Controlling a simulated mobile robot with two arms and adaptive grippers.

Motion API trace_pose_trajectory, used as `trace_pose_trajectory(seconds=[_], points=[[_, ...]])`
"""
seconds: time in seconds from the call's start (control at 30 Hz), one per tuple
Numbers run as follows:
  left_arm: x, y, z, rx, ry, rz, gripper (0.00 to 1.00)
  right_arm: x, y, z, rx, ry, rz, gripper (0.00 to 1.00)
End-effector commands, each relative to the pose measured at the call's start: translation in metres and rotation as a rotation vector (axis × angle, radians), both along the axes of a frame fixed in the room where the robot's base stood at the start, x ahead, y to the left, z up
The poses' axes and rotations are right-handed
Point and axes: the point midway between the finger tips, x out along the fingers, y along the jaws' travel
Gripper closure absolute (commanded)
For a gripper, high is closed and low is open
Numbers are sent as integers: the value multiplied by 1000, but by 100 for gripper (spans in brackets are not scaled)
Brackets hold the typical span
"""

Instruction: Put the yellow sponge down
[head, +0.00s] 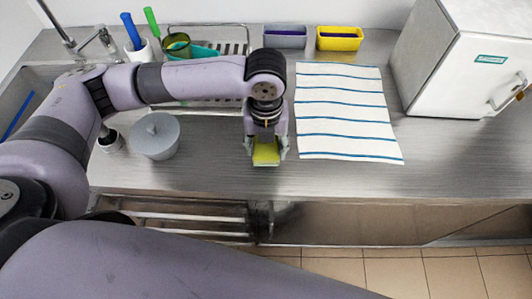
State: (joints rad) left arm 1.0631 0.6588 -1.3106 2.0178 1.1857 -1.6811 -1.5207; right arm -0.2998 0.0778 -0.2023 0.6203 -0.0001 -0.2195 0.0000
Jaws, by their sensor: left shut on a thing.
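The yellow sponge (266,152) is between the fingers of my left gripper (266,158), near the front edge of the steel counter (210,178). My left gripper points down and is shut on the sponge. The fingers and wrist hide part of the sponge. I cannot tell whether the sponge touches the counter. My right gripper is not in view.
A striped cloth (345,112) lies just right of the gripper. A grey bin (285,37), a yellow bin (339,39) and a dish rack (225,48) are behind. A white freezer (460,65) stands at right.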

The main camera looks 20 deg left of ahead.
Motion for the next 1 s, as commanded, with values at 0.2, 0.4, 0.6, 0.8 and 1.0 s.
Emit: trace_pose_trajectory(seconds=[0.2, 0.4, 0.6, 0.8, 1.0], points=[[-1, 0, -21, 1, 3, 1, 68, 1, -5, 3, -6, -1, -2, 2], [0, 0, -43, 1, 1, 1, 68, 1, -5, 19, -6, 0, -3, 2], [0, 0, -48, -1, -1, 0, 68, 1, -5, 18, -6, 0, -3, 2], [0, 0, -50, -1, 0, 0, 48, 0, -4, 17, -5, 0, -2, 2], [0, 0, -50, -1, 0, 0, 34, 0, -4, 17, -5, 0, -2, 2]])
